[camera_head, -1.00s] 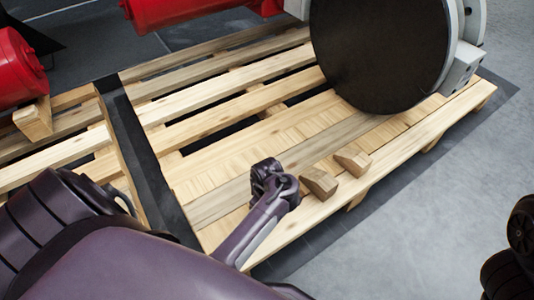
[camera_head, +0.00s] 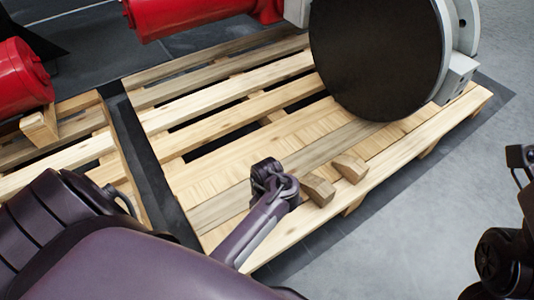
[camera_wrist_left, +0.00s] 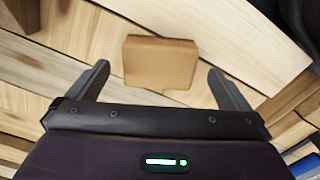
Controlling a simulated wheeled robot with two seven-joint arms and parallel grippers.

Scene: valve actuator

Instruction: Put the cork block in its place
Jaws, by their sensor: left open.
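Two small brown wedge-like blocks lie side by side on the light wooden pallet: a nearer block (camera_head: 318,190) and a farther block (camera_head: 351,167). I cannot tell from the head view which is cork. In the left wrist view one plain brown block (camera_wrist_left: 160,62) lies ahead, centred between the fingers. My left gripper (camera_head: 283,186) is just left of the nearer block, low over the pallet. In the left wrist view my left gripper (camera_wrist_left: 158,68) has its fingers spread wide, with gaps between them and the block. My right gripper's jaws are not visible.
A large grey-flanged part with a dark round face (camera_head: 380,60) stands on the pallet (camera_head: 225,180). Red cylinders (camera_head: 175,15) lie at the back and left. A second pallet (camera_head: 75,150) is at left. Grey floor is clear at right, beside my right arm.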

